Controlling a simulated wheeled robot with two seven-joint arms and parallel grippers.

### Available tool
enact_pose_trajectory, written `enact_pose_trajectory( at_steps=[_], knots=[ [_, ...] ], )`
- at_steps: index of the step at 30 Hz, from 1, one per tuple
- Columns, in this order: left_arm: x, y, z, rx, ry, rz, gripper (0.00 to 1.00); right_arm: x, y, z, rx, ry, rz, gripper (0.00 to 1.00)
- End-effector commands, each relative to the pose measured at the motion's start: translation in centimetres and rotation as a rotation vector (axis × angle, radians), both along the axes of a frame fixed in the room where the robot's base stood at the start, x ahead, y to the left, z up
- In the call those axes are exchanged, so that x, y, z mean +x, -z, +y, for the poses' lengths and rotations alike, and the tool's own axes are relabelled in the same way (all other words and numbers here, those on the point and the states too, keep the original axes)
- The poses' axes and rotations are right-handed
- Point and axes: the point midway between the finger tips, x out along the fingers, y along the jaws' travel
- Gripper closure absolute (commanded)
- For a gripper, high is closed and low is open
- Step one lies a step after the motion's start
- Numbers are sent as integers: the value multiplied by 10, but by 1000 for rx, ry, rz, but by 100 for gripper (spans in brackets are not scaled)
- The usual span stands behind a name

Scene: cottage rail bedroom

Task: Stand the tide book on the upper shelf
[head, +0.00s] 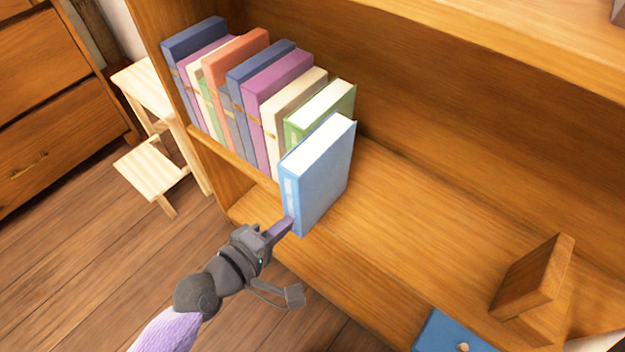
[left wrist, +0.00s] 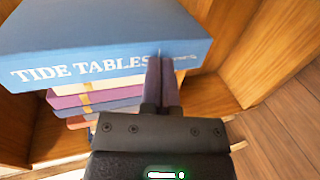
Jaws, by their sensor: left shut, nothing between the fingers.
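The tide book (head: 322,180) is light blue with white pages and stands upright on the shelf (head: 400,200), at the right end of the book row and next to a green book. Its spine faces outward and sticks out a little past the row. In the left wrist view the tide book (left wrist: 100,60) shows the words "TIDE TABLES" on its spine. My left gripper (head: 285,228) is shut with nothing between its fingers, its fingertips at the lower part of the spine. The fingertips (left wrist: 163,75) look to be against the spine. My right gripper is not in view.
Several books (head: 235,90) stand in a row left of the tide book. A wooden bookend (head: 535,275) stands further right, with a blue object (head: 450,332) near the front edge. The shelf between is clear. A small step stool (head: 150,170) and drawers (head: 50,110) are at the left.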

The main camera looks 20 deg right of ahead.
Motion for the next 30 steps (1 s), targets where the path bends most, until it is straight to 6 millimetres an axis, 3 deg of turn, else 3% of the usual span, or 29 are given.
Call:
enact_pose_trajectory(
  at_steps=[30],
  knots=[
    [24,0,-33,-1,1,1,100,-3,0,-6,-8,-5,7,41]
  ],
)
